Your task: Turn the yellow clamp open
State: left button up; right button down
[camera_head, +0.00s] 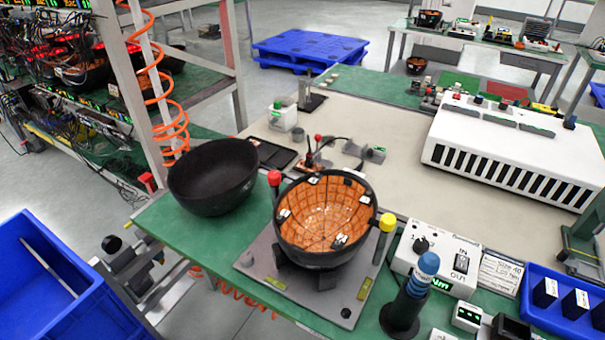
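The yellow clamp (387,222) is a yellow knob on top of a dark upright post. It stands at the right edge of a grey fixture plate (262,262), just right of a black bowl (325,258) with an orange, gridded inside. The bowl sits upright on the fixture and small white tags show on its inner wall. A red-topped post (274,178) stands at the bowl's left rim. Whether the yellow clamp presses on the bowl cannot be told. Neither of my grippers is in view.
An empty black bowl (213,177) stands left of the fixture. A white control box (437,250) and a blue-topped tool (428,264) stand close right of the yellow clamp. A blue bin (40,285) is at the lower left. The beige bench top (395,180) behind is partly clear.

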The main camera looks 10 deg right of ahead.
aim_at(388, 222)
jog(key=k+l+z, duration=0.2)
jog(key=k, duration=1.2)
